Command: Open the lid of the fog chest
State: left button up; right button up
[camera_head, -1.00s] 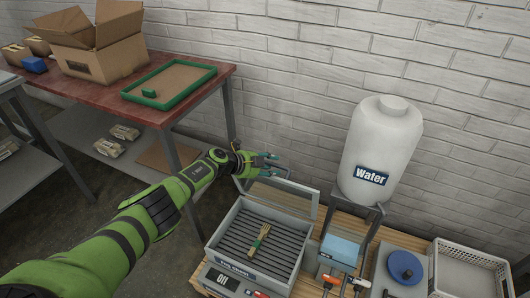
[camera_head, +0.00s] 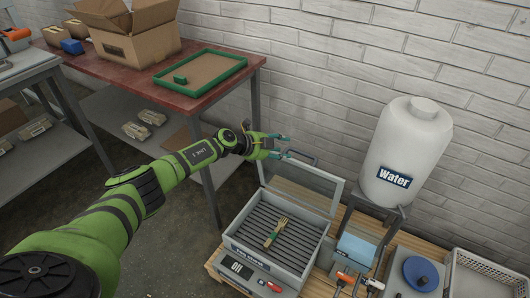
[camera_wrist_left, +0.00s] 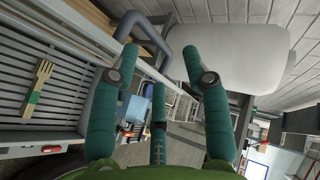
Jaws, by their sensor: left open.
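The fog chest (camera_head: 283,262) is a grey box with a slatted floor and a front display. Its framed clear lid (camera_head: 305,187) stands raised at the back, with a grey handle (camera_head: 302,157) on its top edge. A wooden fork with a green band (camera_head: 275,233) lies on the slats. My left gripper (camera_head: 281,146) is open and empty, just left of the handle. In the left wrist view its green fingers (camera_wrist_left: 160,90) are spread, and the bent handle (camera_wrist_left: 150,35) shows beyond them. I cannot tell whether they touch. My right gripper is not in view.
A white water tank (camera_head: 410,150) stands on a metal stand right of the chest. A blue round item (camera_head: 420,272) and a white basket (camera_head: 485,275) are further right. A red-topped table (camera_head: 190,98) holds boxes and a green-rimmed tray (camera_head: 201,72) behind my left arm.

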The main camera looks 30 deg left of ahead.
pick_arm(q)
jog(key=s+a+r, duration=0.2)
jog(key=s, duration=0.4)
jog(key=shift+s+a+g, duration=0.2)
jog(key=shift+a+g, duration=0.1)
jog(key=shift+a, duration=0.05)
jog(key=shift+r, duration=0.1)
